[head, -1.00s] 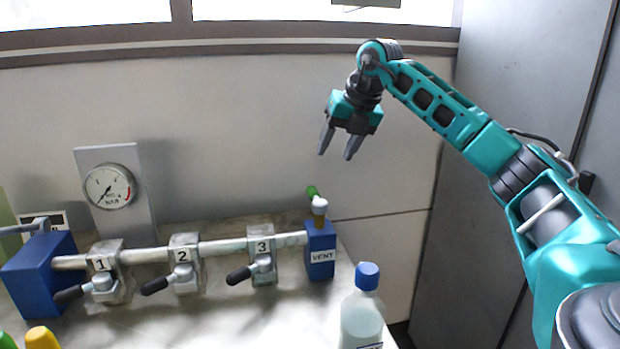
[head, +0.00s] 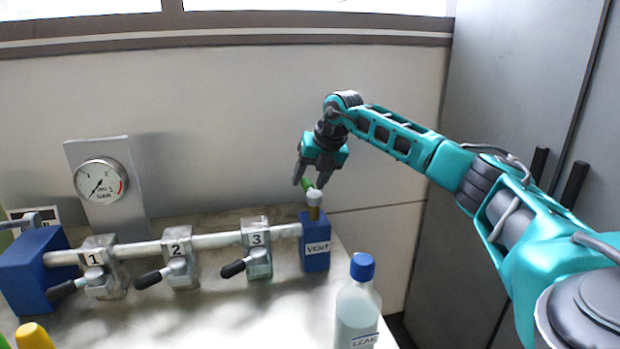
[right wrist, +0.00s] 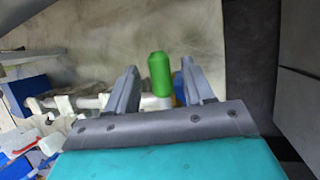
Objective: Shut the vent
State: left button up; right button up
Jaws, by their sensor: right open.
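The vent is a blue block (head: 315,255) labelled VENT at the right end of the metal pipe. On top is a white valve cap (head: 314,198) with a green handle (head: 307,184) that slants up and back to the left. My right gripper (head: 309,184) is open, pointing down just above the vent valve. In the right wrist view the green handle (right wrist: 159,74) shows between the two open fingers (right wrist: 159,84), with no finger seen closed on it. Whether a finger touches it, I cannot tell. My left gripper is not in view.
Valves numbered 1 (head: 101,272), 2 (head: 179,265) and 3 (head: 257,255) with black handles line the pipe. A gauge (head: 101,181) stands behind them. A blue-capped bottle (head: 357,308) stands in front of the vent to the right. A grey cabinet is at right.

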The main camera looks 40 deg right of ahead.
jog(key=shift+w+f, duration=0.1)
jog(key=shift+f, duration=0.05)
jog(key=shift+c, duration=0.2)
grip_shut()
dwell(0.5)
